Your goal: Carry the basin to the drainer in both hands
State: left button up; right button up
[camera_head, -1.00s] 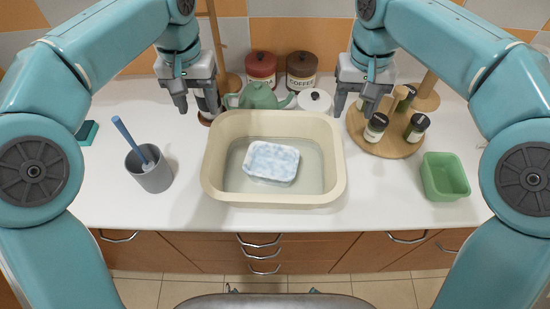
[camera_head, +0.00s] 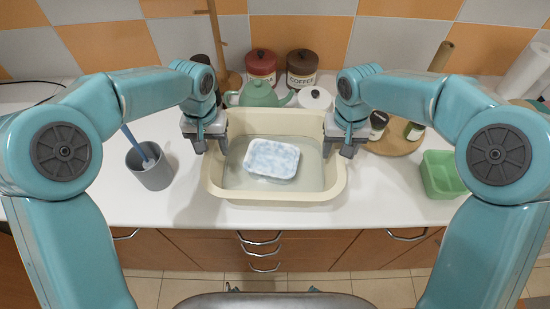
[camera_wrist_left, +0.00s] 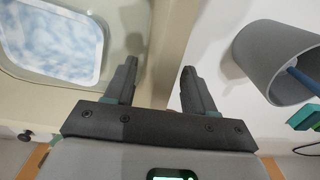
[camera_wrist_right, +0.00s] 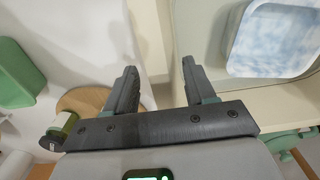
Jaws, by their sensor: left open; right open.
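The cream basin (camera_head: 275,196) stands on the white counter, with clear water and a white tray-like thing with a blue-and-white mottled top (camera_head: 271,159) inside. My left gripper (camera_head: 206,146) is open at the basin's left rim. In the left wrist view its fingers (camera_wrist_left: 158,78) are on either side of the rim (camera_wrist_left: 172,40), apart from each other. My right gripper (camera_head: 345,147) is open at the right rim. In the right wrist view its fingers (camera_wrist_right: 160,75) point down around the basin's edge (camera_wrist_right: 188,35); contact cannot be told. I cannot make out a drainer.
A grey cup (camera_head: 150,172) with a blue-handled brush stands left of the basin. A green tub (camera_head: 441,175) stands to the right. A round wooden board (camera_head: 400,146) with jars is behind it. A green teapot (camera_head: 258,95) and canisters (camera_head: 301,68) stand behind the basin. The front counter is clear.

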pick_arm(q)
jog(key=shift+f, duration=0.3)
pick_arm(e)
jog(key=shift+f, duration=0.25)
pick_arm(q)
jog(key=shift+a+f, duration=0.1)
jog(key=shift+a, duration=0.15)
pick_arm(e)
jog(key=shift+a+f, duration=0.1)
jog(key=shift+a, duration=0.1)
pick_arm(q)
jog(key=shift+d, duration=0.15)
pick_arm(e)
jog(key=shift+d, duration=0.1)
pick_arm(q)
grip_shut()
pick_arm(e)
grip_shut()
pick_arm(q)
jog(key=shift+d, duration=0.2)
pick_arm(e)
jog(key=shift+a, duration=0.2)
jog(key=shift+w, duration=0.1)
